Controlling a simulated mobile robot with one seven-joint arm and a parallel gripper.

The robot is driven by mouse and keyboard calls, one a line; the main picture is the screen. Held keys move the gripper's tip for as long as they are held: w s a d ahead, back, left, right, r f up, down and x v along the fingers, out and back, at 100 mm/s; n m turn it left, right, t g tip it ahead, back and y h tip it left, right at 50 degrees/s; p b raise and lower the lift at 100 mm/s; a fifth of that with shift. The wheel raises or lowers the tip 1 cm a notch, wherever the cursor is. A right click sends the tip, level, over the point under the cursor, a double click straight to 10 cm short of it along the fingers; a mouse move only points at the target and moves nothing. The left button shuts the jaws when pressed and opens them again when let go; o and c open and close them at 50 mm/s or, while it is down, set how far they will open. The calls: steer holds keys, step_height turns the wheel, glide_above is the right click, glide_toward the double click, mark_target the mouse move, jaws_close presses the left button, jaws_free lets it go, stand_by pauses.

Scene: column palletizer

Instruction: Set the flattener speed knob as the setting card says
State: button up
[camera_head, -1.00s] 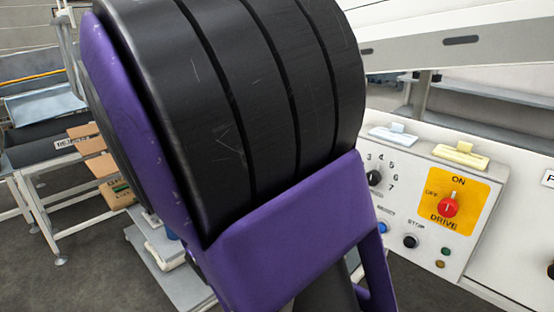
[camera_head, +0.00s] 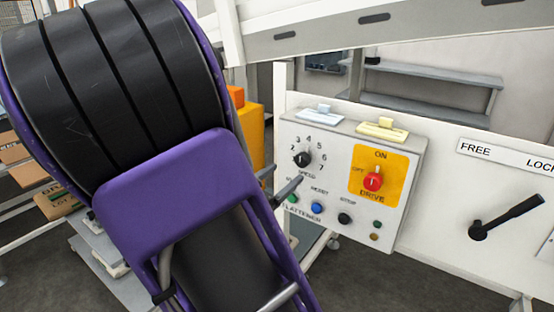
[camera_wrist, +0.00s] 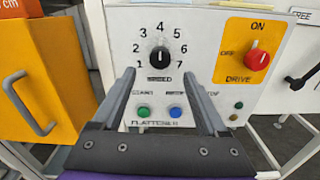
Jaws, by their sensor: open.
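The black speed knob (camera_head: 302,159) sits at the upper left of the white flattener panel (camera_head: 335,140). In the wrist view the knob (camera_wrist: 159,57) is ringed by the numbers 1 to 7, and its white mark points up, towards 4. My gripper (camera_wrist: 160,73) is open and empty, its two fingers reaching up either side of the area just below the knob, not closed on it. In the head view my gripper (camera_head: 288,172) is in front of the panel's lower left. I cannot make out a readable setting card.
Right of the knob is a red drive switch (camera_head: 373,181) on a yellow plate. Below are a green button (camera_wrist: 144,111), a blue button (camera_wrist: 176,111) and a black stop button (camera_head: 344,219). A black lever (camera_head: 505,217) is at right. An orange cabinet (camera_wrist: 40,85) stands left.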

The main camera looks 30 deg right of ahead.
mark_target(300, 161)
steer(key=b+x, duration=0.1)
steer(key=x, duration=0.8)
steer(key=shift+a, duration=0.1)
jaws_close()
